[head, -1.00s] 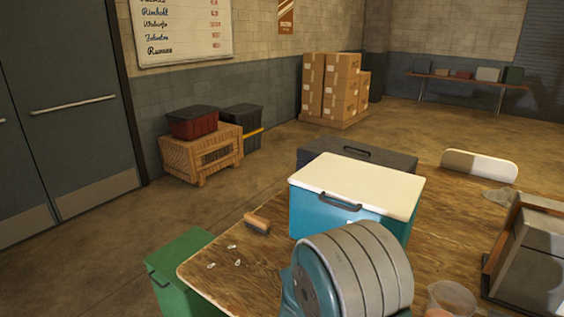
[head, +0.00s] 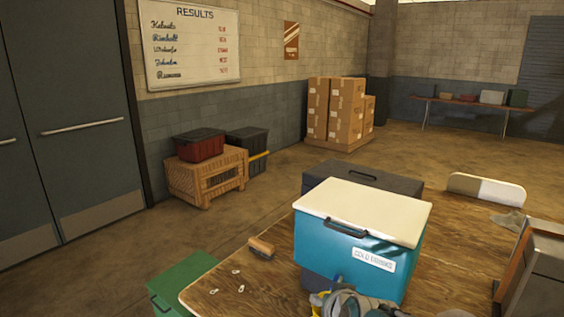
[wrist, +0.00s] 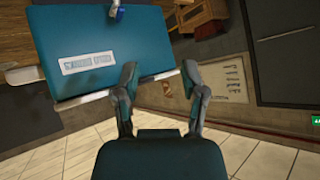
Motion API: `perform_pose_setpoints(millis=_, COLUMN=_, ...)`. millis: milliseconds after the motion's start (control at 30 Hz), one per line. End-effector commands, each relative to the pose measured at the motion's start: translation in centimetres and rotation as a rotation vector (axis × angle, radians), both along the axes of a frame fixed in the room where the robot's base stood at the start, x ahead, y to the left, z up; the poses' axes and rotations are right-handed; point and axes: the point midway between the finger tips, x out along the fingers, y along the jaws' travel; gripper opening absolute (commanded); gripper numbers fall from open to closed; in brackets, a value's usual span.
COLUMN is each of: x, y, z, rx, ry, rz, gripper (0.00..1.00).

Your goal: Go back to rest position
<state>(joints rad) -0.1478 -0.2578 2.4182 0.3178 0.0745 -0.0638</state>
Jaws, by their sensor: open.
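My gripper (wrist: 160,70) is open in the wrist view, with its two fingers apart and nothing between them. The teal cooler (head: 352,262) with a white lid and a drinks label stands on the wooden table (head: 450,255). In the wrist view the cooler (wrist: 100,40) appears turned around, with its label near the left finger. It lies beyond the fingers, and I cannot tell the exact gap. Part of my arm shows at the bottom edge of the head view, in front of the cooler; the fingers are not clear there.
A brush (head: 261,248) and several small pale pieces lie on the table's left side. A green bin (head: 182,284) stands at its left edge. A dark case (head: 362,176) is behind the cooler. A metal box (head: 540,278) is at right.

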Motion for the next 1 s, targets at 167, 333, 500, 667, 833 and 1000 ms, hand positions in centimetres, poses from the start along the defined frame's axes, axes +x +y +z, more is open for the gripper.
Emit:
perform_pose_setpoints(millis=167, x=-4.6, y=-1.5, z=1.4, rx=-0.045, ry=0.098, rz=0.043, gripper=0.54)
perform_pose_setpoints(millis=333, x=-9.5, y=-3.2, z=2.0, rx=-0.104, ry=0.205, rz=0.062, gripper=0.54)
perform_pose_setpoints(millis=500, x=-14.3, y=-5.2, z=2.2, rx=-0.168, ry=0.311, rz=0.053, gripper=0.54)
perform_pose_setpoints(millis=667, x=-17.3, y=-6.3, z=2.1, rx=-0.203, ry=0.381, rz=0.037, gripper=0.54)
perform_pose_setpoints(millis=833, x=-18.0, y=-6.6, z=2.1, rx=-0.213, ry=0.4, rz=0.033, gripper=0.54)
perform_pose_setpoints(millis=1000, x=-17.9, y=-6.5, z=2.1, rx=-0.213, ry=0.4, rz=0.034, gripper=0.54)
